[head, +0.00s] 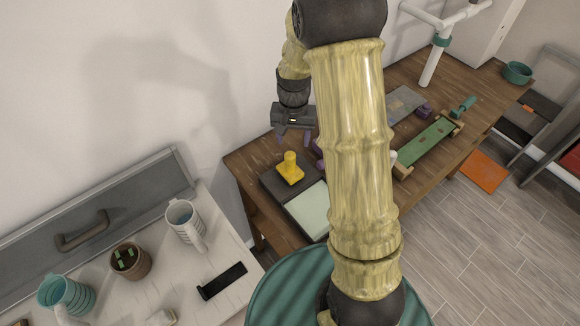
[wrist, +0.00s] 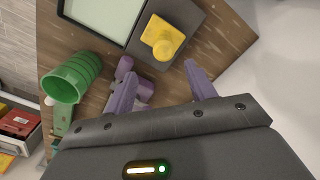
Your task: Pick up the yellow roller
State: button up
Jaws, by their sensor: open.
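The yellow roller (head: 290,168) appears as a yellow piece with a flat squarish base and a rounded upright knob. It stands on the dark end of a tray (head: 275,185) on the wooden table. It also shows in the wrist view (wrist: 165,38), just beyond the fingertips. My gripper (head: 293,140) hangs above the table, behind and above the yellow piece, with its purple fingers pointing down. In the wrist view my gripper (wrist: 158,70) has its fingers spread apart with nothing between them. The fingers do not touch the yellow piece.
A pale panel (head: 308,210) lies beside the yellow piece. A purple object (wrist: 124,67) and a green ribbed cup (wrist: 65,80) are near my fingers in the wrist view. A green board (head: 428,142) lies farther right. My arm hides part of the table.

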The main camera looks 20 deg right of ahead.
aim_at(290, 154)
notch_tip(290, 154, down, 4)
jog(key=shift+f+p, duration=0.15)
jog(key=shift+p, duration=0.3)
jog(key=shift+s+a+f+p, duration=0.1)
jog(key=shift+a+f+p, duration=0.1)
jog(key=shift+f+p, duration=0.25)
jog(key=f, duration=0.1)
jog(key=f+p, duration=0.1)
jog(key=shift+s+a+f+p, duration=0.1)
jog(key=shift+a+f+p, duration=0.2)
jog(key=shift+f, duration=0.8)
grip_shut()
